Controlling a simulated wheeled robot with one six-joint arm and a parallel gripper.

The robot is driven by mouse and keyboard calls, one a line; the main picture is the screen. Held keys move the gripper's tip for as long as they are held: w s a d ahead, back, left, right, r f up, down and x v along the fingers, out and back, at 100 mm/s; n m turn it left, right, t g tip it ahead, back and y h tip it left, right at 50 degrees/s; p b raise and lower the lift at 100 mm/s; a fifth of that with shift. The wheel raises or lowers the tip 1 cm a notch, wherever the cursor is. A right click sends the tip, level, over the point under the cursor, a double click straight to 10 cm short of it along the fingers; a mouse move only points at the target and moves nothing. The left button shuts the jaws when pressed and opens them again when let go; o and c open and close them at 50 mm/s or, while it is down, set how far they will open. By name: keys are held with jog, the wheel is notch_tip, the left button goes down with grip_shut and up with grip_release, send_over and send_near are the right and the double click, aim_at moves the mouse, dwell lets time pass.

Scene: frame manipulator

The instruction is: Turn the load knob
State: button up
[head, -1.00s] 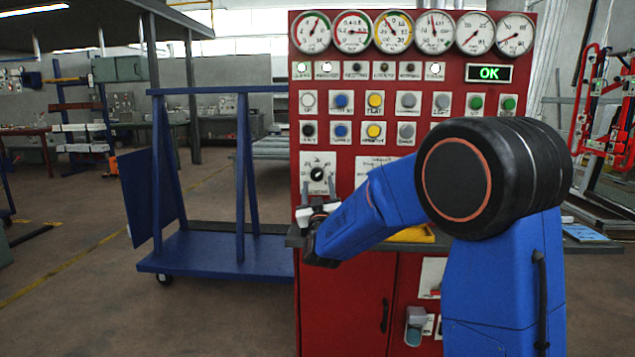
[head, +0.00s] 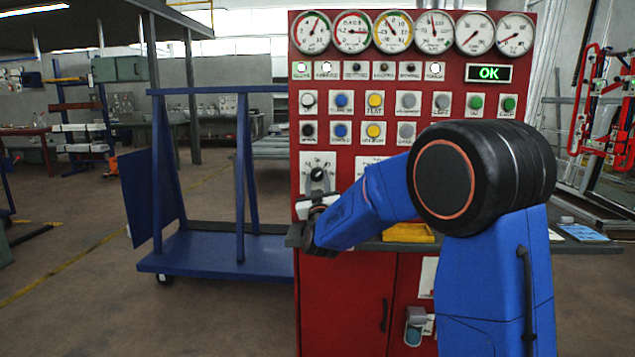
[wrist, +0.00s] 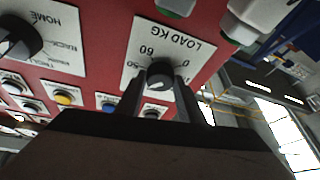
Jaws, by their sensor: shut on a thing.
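The load knob is a round black dial on a white plate marked LOAD KG (wrist: 187,42). In the wrist view the knob (wrist: 160,72) sits between the two dark fingers of my gripper (wrist: 161,88), which is shut on it. The picture there is upside down, and the numbers 60 and 0 show around the knob. In the head view the knob (head: 317,174) is on the lower left of the red panel (head: 345,250). My gripper (head: 317,190) reaches it from below and in front. The fingers partly hide the knob's lower edge.
Another black knob on a HOME plate (wrist: 18,40) and several coloured buttons are near the gripper in the wrist view. A grey ledge (head: 293,236) juts out below the gripper. A yellow object (head: 408,233) lies on the ledge. A blue cart (head: 215,256) stands left of the panel.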

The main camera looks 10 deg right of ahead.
jog(key=shift+m, duration=0.4)
jog(key=m+h, duration=0.2)
jog(key=shift+a+f+m, duration=0.1)
jog(key=shift+a+m, duration=0.05)
jog(key=shift+m, duration=0.15)
jog(key=shift+w+a+m+g+h, duration=0.1)
jog(key=shift+m+g+h, duration=0.15)
jog(key=shift+m+h, duration=0.75)
jog(key=shift+m+g+h, duration=0.25)
jog(key=shift+m+h, duration=0.05)
jog(key=shift+m, duration=1.3)
jog(key=o, duration=1.1)
jog(key=shift+c, duration=0.2)
jog(key=v, duration=1.7)
jog(key=shift+a, duration=0.25)
